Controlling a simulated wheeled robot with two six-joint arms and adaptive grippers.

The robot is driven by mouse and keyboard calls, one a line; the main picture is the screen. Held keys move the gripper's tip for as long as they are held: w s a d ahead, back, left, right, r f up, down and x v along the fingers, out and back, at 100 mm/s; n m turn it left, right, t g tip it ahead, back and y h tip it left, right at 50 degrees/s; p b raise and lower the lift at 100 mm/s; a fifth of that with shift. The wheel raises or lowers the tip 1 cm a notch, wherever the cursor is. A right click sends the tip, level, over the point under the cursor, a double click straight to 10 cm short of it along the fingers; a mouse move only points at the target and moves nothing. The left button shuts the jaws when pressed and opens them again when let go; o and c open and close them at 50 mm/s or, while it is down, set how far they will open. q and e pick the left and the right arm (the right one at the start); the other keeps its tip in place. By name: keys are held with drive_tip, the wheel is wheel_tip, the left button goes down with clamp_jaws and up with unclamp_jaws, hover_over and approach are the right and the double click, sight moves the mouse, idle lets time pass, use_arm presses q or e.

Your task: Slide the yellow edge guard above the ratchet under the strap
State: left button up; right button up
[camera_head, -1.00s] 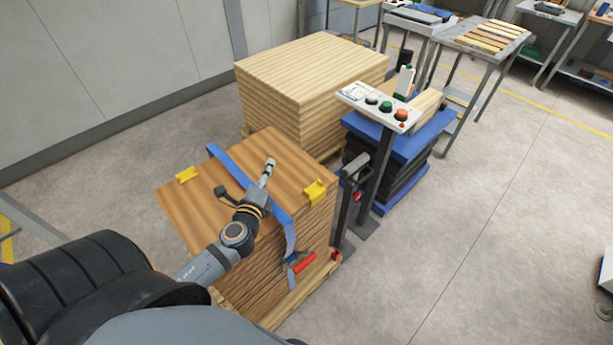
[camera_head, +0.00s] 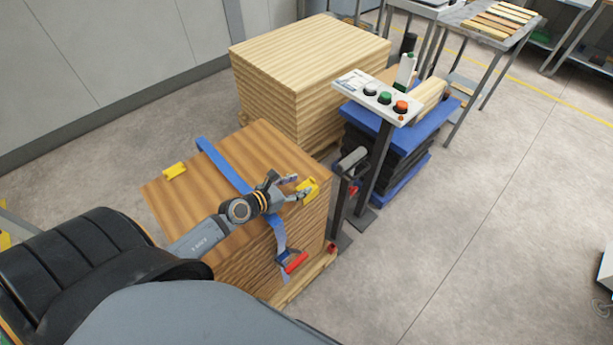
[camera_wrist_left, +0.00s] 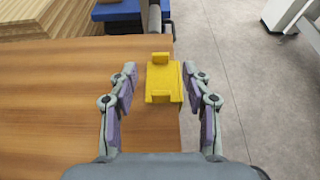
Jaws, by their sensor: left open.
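A yellow edge guard (camera_head: 308,189) sits on the right edge of the wooden board stack, to the right of the blue strap (camera_head: 224,165). The strap runs across the top and down the front side to the ratchet (camera_head: 291,261) with its red handle. My left gripper (camera_head: 294,187) is open at this guard. In the left wrist view the guard (camera_wrist_left: 163,79) lies between and just ahead of the open fingers (camera_wrist_left: 163,97), with a gap on both sides. A second yellow guard (camera_head: 174,171) lies at the stack's left edge. My right gripper is not in view.
The board stack (camera_head: 170,199) rests on a pallet. A control post (camera_head: 378,97) with buttons stands right of it, close to the edge. Behind are a lighter stack (camera_head: 309,50) and a blue-topped pile (camera_head: 425,127).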

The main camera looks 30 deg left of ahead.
sight(312, 179)
use_arm(q)
drive_tip(key=x, duration=0.7)
drive_tip(key=shift+c, duration=0.4)
clamp_jaws()
